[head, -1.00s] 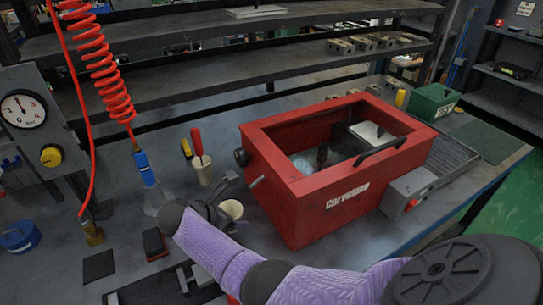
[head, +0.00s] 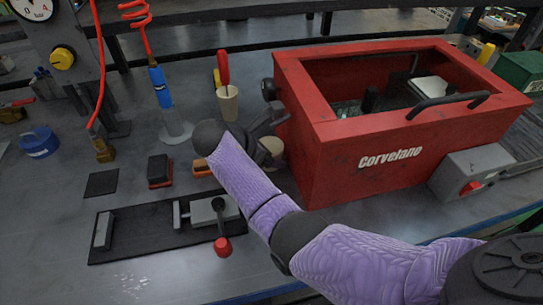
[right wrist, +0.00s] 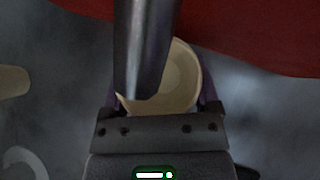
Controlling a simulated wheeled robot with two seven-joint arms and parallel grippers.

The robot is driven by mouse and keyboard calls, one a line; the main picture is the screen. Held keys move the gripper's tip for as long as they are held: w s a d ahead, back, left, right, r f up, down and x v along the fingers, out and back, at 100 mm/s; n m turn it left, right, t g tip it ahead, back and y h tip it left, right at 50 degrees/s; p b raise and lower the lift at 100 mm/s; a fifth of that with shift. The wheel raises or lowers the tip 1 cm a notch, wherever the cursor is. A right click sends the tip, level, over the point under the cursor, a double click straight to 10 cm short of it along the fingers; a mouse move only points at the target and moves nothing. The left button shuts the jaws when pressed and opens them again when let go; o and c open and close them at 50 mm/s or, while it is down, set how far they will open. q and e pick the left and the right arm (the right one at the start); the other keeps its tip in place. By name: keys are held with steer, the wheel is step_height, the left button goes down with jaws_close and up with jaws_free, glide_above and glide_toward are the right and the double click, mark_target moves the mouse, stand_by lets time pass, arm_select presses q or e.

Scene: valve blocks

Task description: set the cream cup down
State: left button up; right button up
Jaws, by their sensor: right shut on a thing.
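The cream cup (head: 271,153) is beside the left end of the red box, partly hidden behind my right arm. In the right wrist view the cup (right wrist: 183,83) shows its round open mouth between my fingers. My right gripper (head: 264,134) is shut on it; in the right wrist view the gripper (right wrist: 160,102) has a finger on each side of the cup. A grey metal cylinder (right wrist: 145,45) covers part of the cup there. I cannot tell whether the cup's base touches the bench. My left gripper is not in view.
The red box (head: 390,150) stands close right of the cup. A cream holder (head: 228,104) with red- and yellow-handled tools stands behind left. Brushes (head: 159,172) lie left. Bare bench shows at front left.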

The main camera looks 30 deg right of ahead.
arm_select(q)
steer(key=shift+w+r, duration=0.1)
arm_select(e)
steer(key=o, duration=1.1)
steer(key=shift+f, duration=0.1)
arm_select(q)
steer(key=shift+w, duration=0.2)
arm_select(e)
steer(key=shift+o, duration=0.5)
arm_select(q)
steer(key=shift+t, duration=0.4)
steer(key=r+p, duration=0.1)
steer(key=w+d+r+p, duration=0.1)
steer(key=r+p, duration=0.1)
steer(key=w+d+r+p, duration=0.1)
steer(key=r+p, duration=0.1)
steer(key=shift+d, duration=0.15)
arm_select(e)
steer(key=v, duration=1.2)
